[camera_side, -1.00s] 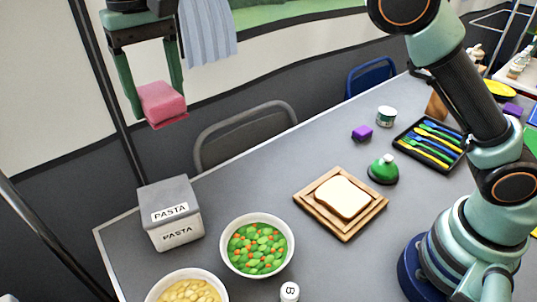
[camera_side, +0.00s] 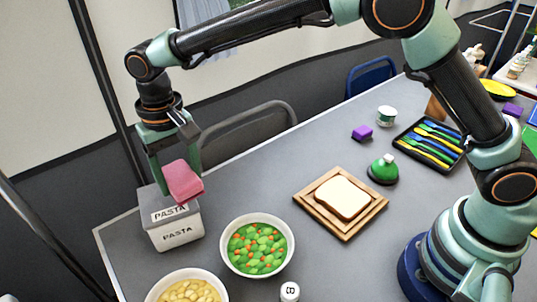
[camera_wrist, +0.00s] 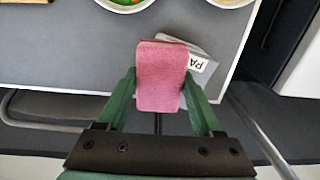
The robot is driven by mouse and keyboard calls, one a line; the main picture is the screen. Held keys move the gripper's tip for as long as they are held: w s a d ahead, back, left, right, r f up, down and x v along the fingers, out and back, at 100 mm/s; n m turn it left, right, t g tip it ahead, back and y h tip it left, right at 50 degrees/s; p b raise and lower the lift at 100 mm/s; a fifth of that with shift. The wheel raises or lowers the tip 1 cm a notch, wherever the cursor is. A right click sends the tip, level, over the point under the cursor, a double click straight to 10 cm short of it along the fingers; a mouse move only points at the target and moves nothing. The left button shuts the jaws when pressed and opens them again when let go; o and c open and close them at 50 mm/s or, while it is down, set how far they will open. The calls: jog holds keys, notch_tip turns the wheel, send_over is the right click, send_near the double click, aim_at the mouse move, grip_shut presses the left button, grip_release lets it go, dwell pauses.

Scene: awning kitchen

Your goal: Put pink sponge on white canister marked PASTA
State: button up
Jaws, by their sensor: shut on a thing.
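The pink sponge (camera_side: 183,181) is held between the green fingers of my gripper (camera_side: 178,168). In the wrist view the sponge (camera_wrist: 160,76) sits between both fingertips of my gripper (camera_wrist: 158,88). The white canister marked PASTA (camera_side: 177,232) stands upright near the table's far left edge, with a grey lid. In the side view the sponge overlaps the lid's upper part; I cannot tell whether they touch. In the wrist view the canister (camera_wrist: 202,66) is partly hidden behind the sponge, showing to its right.
A bowl of green and orange vegetables (camera_side: 257,247) stands right of the canister. A bowl of yellow food (camera_side: 188,288) is in front. Bread (camera_side: 343,197) lies on a wooden board (camera_side: 369,219). A grey chair (camera_side: 285,112) stands behind the table edge.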

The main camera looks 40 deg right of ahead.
aim_at(183, 187)
jog(key=shift+f, duration=1.6)
jog(key=shift+f, duration=0.2)
jog(key=o, duration=1.3)
jog(key=shift+r, duration=0.1)
